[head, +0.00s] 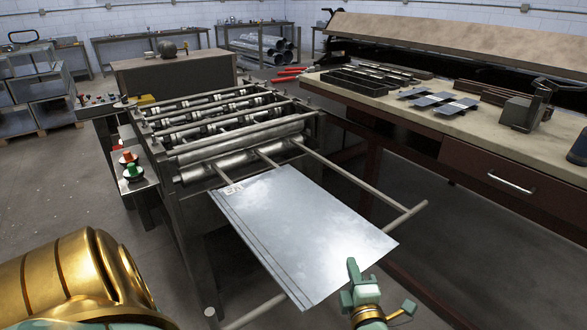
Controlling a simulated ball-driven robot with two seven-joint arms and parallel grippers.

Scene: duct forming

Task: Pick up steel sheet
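The steel sheet (290,225) is a flat, shiny grey rectangle with lines along its left side and a small marking at its far left corner. It lies on the support rods in front of the roller machine (235,130), its near end sticking out toward me. One pale green finger overlaps the edge in the picture. I cannot tell whether it touches the sheet or how far apart the fingers are.
A support rod frame (405,217) sticks out to the right of the sheet. A control box with buttons (132,172) is on the machine's left. A workbench (400,112) with metal pieces and tools runs along the right.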

